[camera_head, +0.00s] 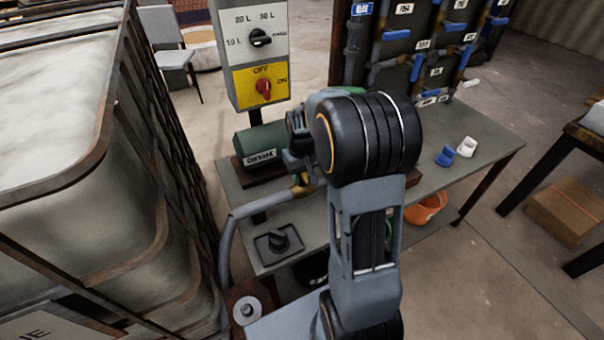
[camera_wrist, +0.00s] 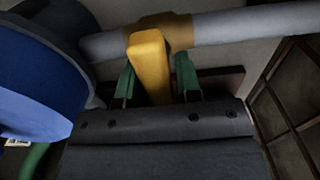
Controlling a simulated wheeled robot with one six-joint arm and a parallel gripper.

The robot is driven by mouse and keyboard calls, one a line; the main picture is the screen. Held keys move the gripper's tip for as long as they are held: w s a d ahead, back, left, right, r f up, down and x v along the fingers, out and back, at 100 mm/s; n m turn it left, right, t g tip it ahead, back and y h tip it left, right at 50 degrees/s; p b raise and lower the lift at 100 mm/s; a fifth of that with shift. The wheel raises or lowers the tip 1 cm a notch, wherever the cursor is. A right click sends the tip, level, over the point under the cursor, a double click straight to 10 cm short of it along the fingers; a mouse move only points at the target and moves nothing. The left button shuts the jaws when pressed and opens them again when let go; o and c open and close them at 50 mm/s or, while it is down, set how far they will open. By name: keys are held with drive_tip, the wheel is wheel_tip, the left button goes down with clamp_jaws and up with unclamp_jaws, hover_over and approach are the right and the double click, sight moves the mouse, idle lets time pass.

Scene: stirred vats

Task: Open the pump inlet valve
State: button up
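The valve shows in the wrist view as a yellow lever handle (camera_wrist: 149,62) on a brass body (camera_wrist: 178,30) set in a grey pipe (camera_wrist: 225,25). My gripper (camera_wrist: 156,72) is open, its two green fingers on either side of the lever. A gap shows on the right side; the left finger is close to the lever, contact unclear. In the head view, my arm hides most of the gripper and valve; a brass part (camera_head: 301,186) shows beside the green pump (camera_head: 262,146) on the bench. A grey hose (camera_head: 245,210) curves down from there.
A control box (camera_head: 248,20) with a black knob and a red OFF/ON switch (camera_head: 263,87) stands behind the pump. A caged tank (camera_head: 110,150) is close on the left.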

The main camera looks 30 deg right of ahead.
clamp_jaws()
drive_tip(key=shift+n, duration=0.4)
drive_tip(key=n+p, duration=0.1)
drive_tip(key=n, duration=0.4)
drive_tip(key=shift+r+n, duration=0.1)
drive_tip(key=shift+n, duration=0.3)
drive_tip(key=n+p, duration=0.1)
drive_tip(key=n, duration=0.4)
drive_tip(key=n+p, duration=0.1)
drive_tip(key=n, duration=0.5)
drive_tip(key=shift+n, duration=0.3)
drive_tip(key=shift+o, duration=1.7)
unclamp_jaws()
